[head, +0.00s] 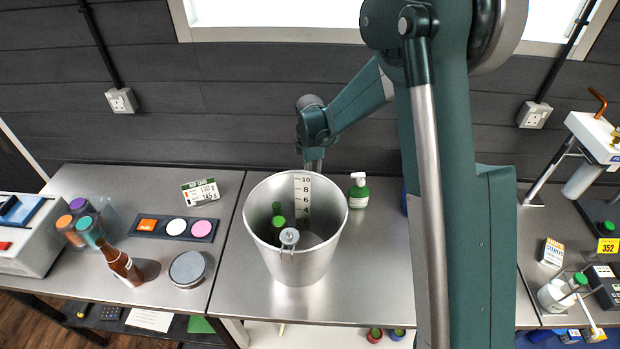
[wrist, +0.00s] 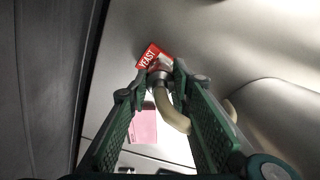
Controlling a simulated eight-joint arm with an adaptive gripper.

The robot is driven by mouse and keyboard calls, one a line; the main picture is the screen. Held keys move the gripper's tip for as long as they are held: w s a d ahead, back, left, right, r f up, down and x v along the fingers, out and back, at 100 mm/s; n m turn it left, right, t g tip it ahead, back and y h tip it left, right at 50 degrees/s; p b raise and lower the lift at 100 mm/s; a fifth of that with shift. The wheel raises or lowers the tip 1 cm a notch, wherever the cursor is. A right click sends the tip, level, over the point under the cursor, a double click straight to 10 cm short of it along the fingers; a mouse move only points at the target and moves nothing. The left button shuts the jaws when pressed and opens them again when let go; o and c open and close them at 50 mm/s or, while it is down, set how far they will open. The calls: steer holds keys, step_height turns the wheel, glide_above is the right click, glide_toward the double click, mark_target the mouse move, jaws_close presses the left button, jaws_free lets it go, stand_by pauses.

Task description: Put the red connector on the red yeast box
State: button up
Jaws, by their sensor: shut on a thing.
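The red yeast box (wrist: 151,57) shows in the wrist view just beyond my fingertips, its white lettering facing the camera. My gripper (wrist: 158,85) has its green fingers closed around a piece with a grey collar (wrist: 160,76) and a pale curved tube (wrist: 172,112). The box and the held piece do not show there.
A brown bottle (head: 122,265) and a grey round tin (head: 187,268) stand left. The dark wall is close behind.

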steer(key=shift+f, duration=0.2)
steer(key=o, duration=1.1)
steer(key=shift+c, duration=0.2)
steer(key=shift+r, duration=0.15)
step_height(320, 180, up, 12)
stand_by(0.5)
steer(key=shift+r, duration=0.1)
